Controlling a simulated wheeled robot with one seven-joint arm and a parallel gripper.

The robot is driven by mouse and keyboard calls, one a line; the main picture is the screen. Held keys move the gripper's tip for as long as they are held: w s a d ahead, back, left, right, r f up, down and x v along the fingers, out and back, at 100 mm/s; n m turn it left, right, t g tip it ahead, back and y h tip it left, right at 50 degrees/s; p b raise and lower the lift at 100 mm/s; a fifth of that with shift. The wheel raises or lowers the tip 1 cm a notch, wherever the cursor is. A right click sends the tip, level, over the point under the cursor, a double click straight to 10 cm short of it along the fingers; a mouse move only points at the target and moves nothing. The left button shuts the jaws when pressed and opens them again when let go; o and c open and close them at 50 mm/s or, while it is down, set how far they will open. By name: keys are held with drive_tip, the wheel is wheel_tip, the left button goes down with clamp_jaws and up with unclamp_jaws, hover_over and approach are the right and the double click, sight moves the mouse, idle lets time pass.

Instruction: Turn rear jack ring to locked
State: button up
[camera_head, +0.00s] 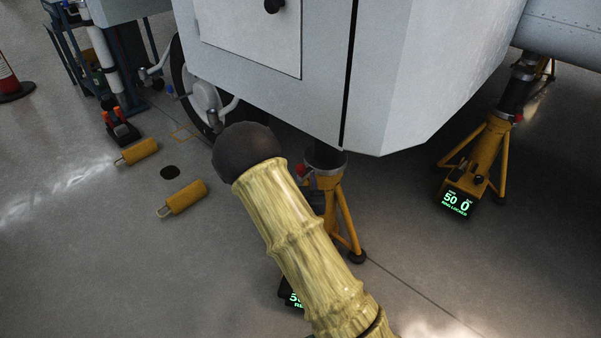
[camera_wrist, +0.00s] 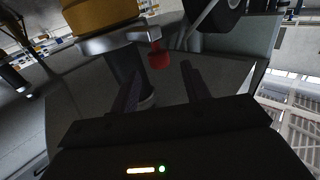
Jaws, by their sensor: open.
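In the head view a yellow tripod jack (camera_head: 343,212) stands under the grey fuselage, partly hidden by my arm. A red knob (camera_head: 301,170) shows at its upper collar. Its display (camera_head: 293,299) is mostly covered; only "50" and an "R" can be read. In the wrist view the grey ring (camera_wrist: 117,40) lies against a yellow body (camera_wrist: 100,14), with the red knob (camera_wrist: 160,58) sticking out from it. My gripper (camera_wrist: 160,82) is open and empty, with the knob just beyond the fingertips, roughly between them. My gripper is hidden in the head view.
Another yellow jack (camera_head: 484,160) at right has a display reading "RING LOCKED". The grey fuselage (camera_head: 400,70) hangs low over the near jack. Two yellow cylinders (camera_head: 184,197) lie on the floor at left, near a wheel (camera_head: 185,85). Floor at lower left is clear.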

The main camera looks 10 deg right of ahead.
sight(301, 171)
drive_tip(key=w, duration=0.1)
drive_tip(key=w+b, duration=0.1)
drive_tip(key=w, duration=0.1)
drive_tip(key=w+d, duration=0.1)
drive_tip(key=w, duration=0.1)
drive_tip(key=shift+w+b, duration=0.25)
drive_tip(key=shift+b, duration=0.1)
clamp_jaws()
